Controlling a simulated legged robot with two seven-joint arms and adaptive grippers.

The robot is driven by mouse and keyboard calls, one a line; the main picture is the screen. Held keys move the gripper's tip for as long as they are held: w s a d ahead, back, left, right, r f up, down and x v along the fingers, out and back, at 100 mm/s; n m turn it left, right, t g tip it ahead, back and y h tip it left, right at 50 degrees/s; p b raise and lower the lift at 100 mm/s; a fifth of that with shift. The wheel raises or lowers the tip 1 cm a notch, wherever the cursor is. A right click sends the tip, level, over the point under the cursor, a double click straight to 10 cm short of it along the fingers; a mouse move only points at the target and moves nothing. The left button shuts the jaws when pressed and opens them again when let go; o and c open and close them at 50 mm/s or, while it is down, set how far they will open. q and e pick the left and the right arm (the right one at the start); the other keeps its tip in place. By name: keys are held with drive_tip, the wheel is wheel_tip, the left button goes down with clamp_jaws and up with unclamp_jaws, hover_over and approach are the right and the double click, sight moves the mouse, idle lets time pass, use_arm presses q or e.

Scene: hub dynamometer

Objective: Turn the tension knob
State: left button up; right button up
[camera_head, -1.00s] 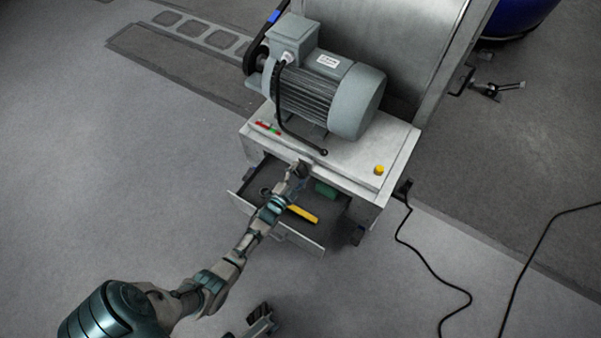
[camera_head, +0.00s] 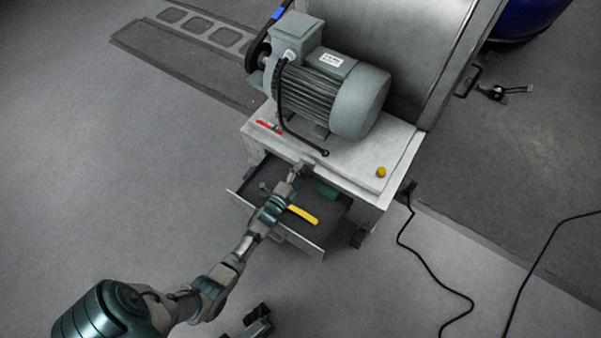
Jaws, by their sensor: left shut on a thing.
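My left arm reaches up from the bottom left over an open drawer. Its gripper (camera_head: 297,170) is at the front edge of the machine's top, below the motor. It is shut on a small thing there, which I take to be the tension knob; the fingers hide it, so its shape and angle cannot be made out. At the bottom edge a dark part of what looks like my right gripper (camera_head: 259,318) shows, cut off by the frame and away from the machine; its jaws are not clear.
The grey motor (camera_head: 325,90) stands on the white cabinet top (camera_head: 350,172), with a yellow button (camera_head: 381,172) at right. The open drawer (camera_head: 312,246) holds a yellow-handled tool (camera_head: 303,215) and a green block (camera_head: 327,190). Black cables (camera_head: 440,275) cross the floor at right.

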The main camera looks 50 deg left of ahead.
use_arm(q)
drive_tip(key=shift+s+d+f, duration=0.15)
drive_tip(key=shift+d+f, duration=0.05)
drive_tip(key=shift+f, duration=0.3)
drive_tip(key=o, duration=1.1)
drive_tip(key=shift+o, duration=0.2)
drive_tip(key=shift+r, duration=0.2)
drive_tip(key=shift+s, duration=0.15)
drive_tip(key=v, duration=1.1)
drive_tip(key=shift+s, duration=0.2)
